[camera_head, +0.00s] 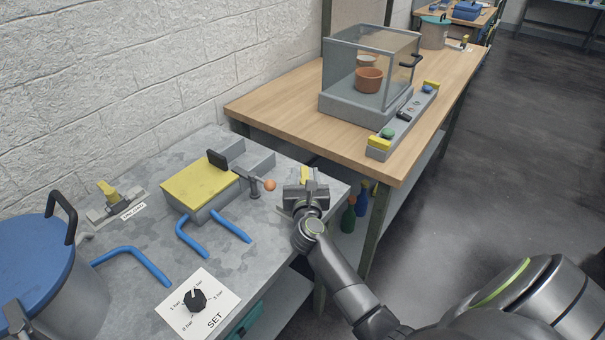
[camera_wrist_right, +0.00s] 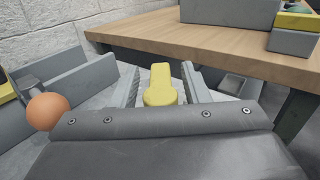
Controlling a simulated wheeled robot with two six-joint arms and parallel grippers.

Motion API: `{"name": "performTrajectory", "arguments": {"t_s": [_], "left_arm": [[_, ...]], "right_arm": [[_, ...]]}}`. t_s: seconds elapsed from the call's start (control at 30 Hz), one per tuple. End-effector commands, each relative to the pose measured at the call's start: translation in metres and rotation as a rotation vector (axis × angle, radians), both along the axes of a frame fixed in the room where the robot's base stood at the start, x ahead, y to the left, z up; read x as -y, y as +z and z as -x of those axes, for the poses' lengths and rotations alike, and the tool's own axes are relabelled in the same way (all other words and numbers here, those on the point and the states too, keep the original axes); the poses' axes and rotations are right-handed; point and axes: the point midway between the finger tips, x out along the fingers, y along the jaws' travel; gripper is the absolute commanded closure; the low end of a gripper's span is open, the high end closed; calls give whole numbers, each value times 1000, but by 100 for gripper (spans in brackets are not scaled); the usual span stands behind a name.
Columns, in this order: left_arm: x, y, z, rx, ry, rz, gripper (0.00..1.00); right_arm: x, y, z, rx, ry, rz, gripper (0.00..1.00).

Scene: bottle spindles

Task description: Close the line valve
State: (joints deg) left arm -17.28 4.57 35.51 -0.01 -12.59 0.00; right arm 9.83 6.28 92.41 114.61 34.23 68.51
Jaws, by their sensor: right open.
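A valve with a yellow lever handle (camera_head: 305,173) is at the right end of the grey metal bench, partly hidden behind my right gripper (camera_head: 304,190). I take it for the line valve; no label on it can be read. In the right wrist view the yellow handle (camera_wrist_right: 160,85) stands between my two open fingers, with a gap on each side. Its base is hidden by the gripper body. A second yellow-handled valve (camera_head: 108,191) with a label plate sits at the back left of the bench. My left gripper is not in view.
An orange ball knob (camera_head: 270,184) is just left of my right gripper, by a grey box with a yellow panel (camera_head: 198,184). Blue bent handles, a SET dial (camera_head: 196,300) and a blue-lidded pot (camera_head: 35,262) are further left. A wooden table (camera_head: 262,110) stands behind.

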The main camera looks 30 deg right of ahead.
Motion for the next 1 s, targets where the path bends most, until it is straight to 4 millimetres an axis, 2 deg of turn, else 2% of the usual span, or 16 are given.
{"name": "performTrajectory", "arguments": {"t_s": [0.1,0.4,0.67,1.0], "left_arm": [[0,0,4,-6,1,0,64],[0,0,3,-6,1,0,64],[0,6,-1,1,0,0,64],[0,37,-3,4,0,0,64]], "right_arm": [[0,0,0,0,0,1,60],[0,0,0,0,0,1,96],[0,2,-1,-1,33,4,96],[-3,5,-2,-3,245,7,96]]}}
